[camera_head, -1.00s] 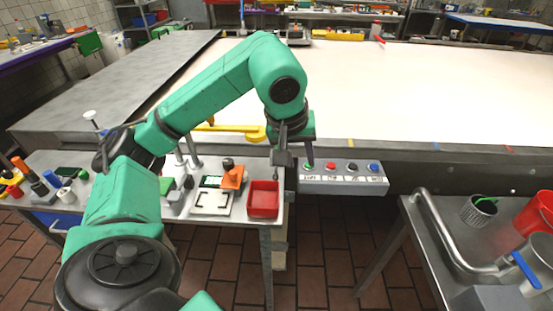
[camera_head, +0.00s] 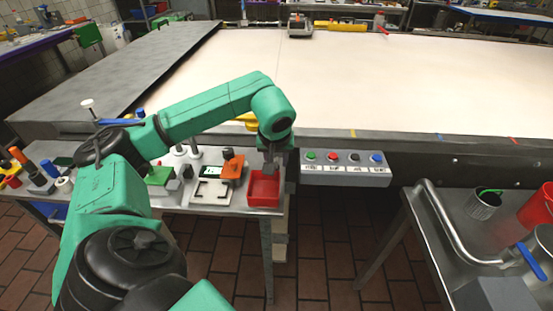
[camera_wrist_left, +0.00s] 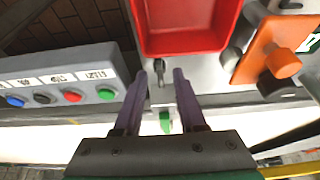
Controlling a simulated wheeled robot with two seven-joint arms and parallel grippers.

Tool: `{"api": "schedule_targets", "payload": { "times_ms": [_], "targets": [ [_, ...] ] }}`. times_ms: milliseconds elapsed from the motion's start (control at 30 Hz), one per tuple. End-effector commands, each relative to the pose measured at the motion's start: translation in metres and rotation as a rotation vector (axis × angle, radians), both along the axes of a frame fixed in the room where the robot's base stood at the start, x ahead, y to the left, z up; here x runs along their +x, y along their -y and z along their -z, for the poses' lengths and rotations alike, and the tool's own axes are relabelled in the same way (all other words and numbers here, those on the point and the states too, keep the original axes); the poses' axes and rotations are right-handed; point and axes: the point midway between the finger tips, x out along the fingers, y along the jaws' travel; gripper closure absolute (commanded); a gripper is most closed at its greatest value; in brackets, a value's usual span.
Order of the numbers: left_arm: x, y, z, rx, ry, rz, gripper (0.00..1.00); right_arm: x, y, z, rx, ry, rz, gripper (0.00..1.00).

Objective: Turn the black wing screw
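My left gripper (camera_head: 268,165) hangs at the back edge of the small side table, just behind the red tray (camera_head: 264,189). In the left wrist view its two purple-grey fingers (camera_wrist_left: 161,74) are apart, pointing at the tray. A small dark part (camera_wrist_left: 159,70) shows between the fingertips beside the tray's edge; it may be the black wing screw, but it is too small to be sure. I cannot tell whether the fingers touch it. In the head view the gripper hides this spot. My right gripper is not in view.
A button panel (camera_head: 345,168) hangs on the large table's front, right of the gripper. An orange part (camera_head: 232,168) with a dark knob and a white plate (camera_head: 212,190) lie left of the tray. A metal table (camera_head: 440,235) with cups stands at the right.

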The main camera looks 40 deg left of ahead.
Motion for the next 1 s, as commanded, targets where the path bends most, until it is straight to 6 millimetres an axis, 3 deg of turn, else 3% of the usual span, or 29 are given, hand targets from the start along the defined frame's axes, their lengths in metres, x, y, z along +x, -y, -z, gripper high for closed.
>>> {"api": "schedule_targets", "payload": {
  "times_ms": [133, 233, 667, 1000],
  "targets": [
    [0.000, 0.000, 0.000, 0.000, 0.000, 0.000, 0.64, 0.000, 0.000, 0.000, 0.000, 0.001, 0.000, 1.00],
    [0.000, 0.000, 0.000, -0.001, -0.001, 0.000, 1.00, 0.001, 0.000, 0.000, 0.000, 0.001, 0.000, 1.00],
    [0.000, 0.001, -0.001, -0.001, -0.001, -0.031, 1.00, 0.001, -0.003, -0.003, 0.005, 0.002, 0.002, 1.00],
    [0.002, 0.003, -0.003, -0.003, -0.001, -0.222, 1.00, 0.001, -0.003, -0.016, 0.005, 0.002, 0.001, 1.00]
  ]
}}
